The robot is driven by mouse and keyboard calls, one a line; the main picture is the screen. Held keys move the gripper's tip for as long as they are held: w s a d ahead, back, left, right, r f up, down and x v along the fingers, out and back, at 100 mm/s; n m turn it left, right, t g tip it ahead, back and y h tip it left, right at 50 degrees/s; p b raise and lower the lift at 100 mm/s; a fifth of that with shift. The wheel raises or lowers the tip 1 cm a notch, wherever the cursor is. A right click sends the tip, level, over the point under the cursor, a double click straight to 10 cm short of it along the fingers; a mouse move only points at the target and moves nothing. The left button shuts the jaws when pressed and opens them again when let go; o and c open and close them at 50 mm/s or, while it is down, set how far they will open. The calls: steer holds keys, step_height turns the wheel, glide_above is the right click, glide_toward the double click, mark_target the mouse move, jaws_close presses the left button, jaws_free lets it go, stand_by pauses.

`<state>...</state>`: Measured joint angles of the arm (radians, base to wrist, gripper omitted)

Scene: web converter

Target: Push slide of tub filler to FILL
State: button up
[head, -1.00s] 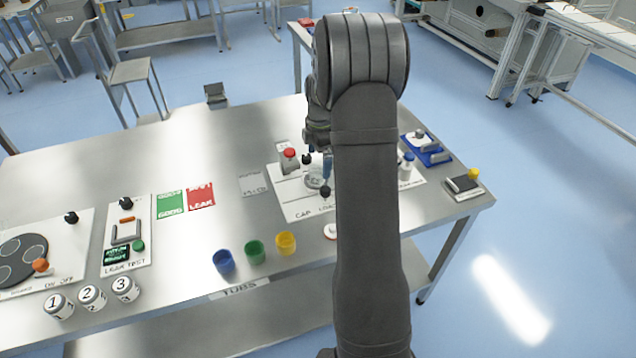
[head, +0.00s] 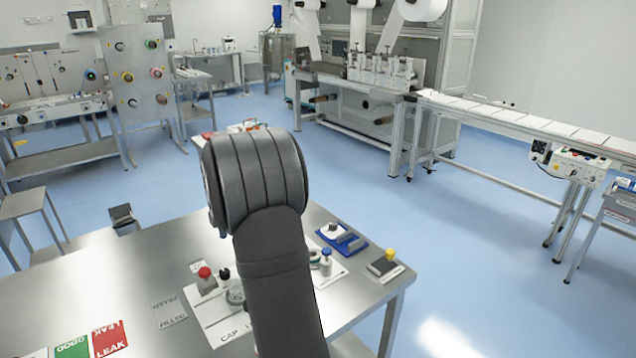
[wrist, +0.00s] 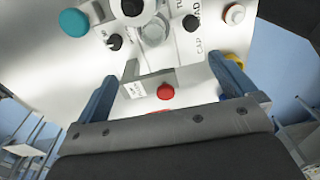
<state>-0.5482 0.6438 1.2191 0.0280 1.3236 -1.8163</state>
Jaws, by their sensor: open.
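The white panel (head: 212,315) with CAP lettering lies on the steel table, partly hidden by my arm in the head view. It bears a grey block with a red button (head: 205,272) and a black knob (head: 224,274). In the wrist view the panel (wrist: 160,65) shows black knobs (wrist: 113,42), a clear round part (wrist: 155,30) and the red button (wrist: 165,91). I cannot tell which part is the slide, and no FILL mark is readable. My gripper (wrist: 168,88) is open, its blue fingers apart above the panel, with nothing held. The head view hides it behind my arm.
A blue tray (head: 342,238) and a dark block with a yellow knob (head: 384,265) stand to the right. A FILLING label (head: 169,312) and GOOD and LEAK cards (head: 109,338) lie left. The steel table (head: 90,270) is bare toward its back left.

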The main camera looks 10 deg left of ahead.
steer(key=c, duration=0.9)
steer(key=shift+d, duration=0.4)
steer(key=shift+c, duration=1)
steer(key=s+d+r+m+g+y, duration=0.1)
steer(key=s+d+m+g+y, duration=0.2)
steer(key=d, duration=0.7)
steer(key=shift+t+y, duration=0.5)
steer(key=shift+t, duration=0.2)
steer(key=x, duration=1.1)
steer(key=w+x, duration=0.1)
steer(key=x, duration=0.5)
steer(key=shift+f, duration=0.15)
